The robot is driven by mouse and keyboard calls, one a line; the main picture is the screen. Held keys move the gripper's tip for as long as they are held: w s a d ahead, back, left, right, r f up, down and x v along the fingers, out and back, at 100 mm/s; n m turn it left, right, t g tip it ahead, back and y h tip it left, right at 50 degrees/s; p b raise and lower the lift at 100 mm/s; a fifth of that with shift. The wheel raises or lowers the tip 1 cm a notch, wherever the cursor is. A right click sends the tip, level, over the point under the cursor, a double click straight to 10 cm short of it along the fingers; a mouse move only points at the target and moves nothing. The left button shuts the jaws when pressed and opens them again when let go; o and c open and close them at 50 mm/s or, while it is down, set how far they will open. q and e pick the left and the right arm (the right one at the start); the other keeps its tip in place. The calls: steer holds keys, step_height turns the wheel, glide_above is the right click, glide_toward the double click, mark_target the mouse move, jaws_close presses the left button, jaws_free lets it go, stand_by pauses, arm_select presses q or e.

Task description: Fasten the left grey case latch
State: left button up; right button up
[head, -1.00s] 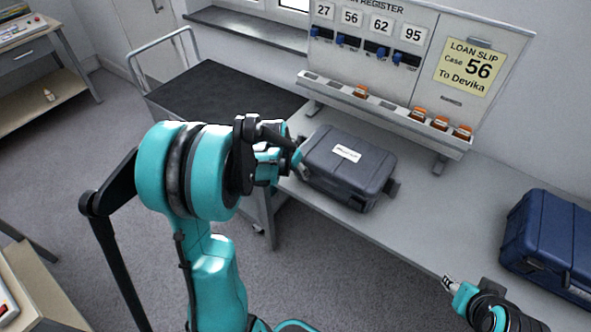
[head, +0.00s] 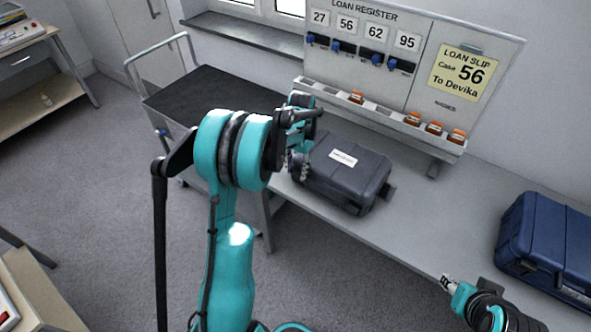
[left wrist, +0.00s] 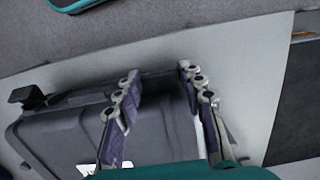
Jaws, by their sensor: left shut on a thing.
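The grey case (head: 345,168) lies closed on the bench with a white label on its lid. In the left wrist view its dark shell (left wrist: 60,135) fills the lower left. My left gripper (left wrist: 157,74) is at the case's left end, its two fingers straddling the case edge there. It is shut on the left latch, which the fingers mostly hide. The other latch (head: 388,191) sticks out at the case's right end; it also shows in the left wrist view (left wrist: 28,97). My right gripper (head: 451,286) is over the bench's front edge, away from the case; its jaw state is unclear.
A blue case (head: 548,245) stands on the bench at right. The register board (head: 405,95) with its tray of orange-capped pieces rises behind the grey case. A black-topped trolley (head: 215,100) stands left of the bench. Bare bench lies between the two cases.

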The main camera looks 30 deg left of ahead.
mark_target(298, 170)
arm_select(q)
steer(key=o, duration=1.2)
steer(key=shift+c, duration=0.2)
steer(key=shift+r, duration=0.1)
step_height(298, 170, up, 12)
steer(key=w, duration=0.1)
steer(key=shift+d, duration=0.1)
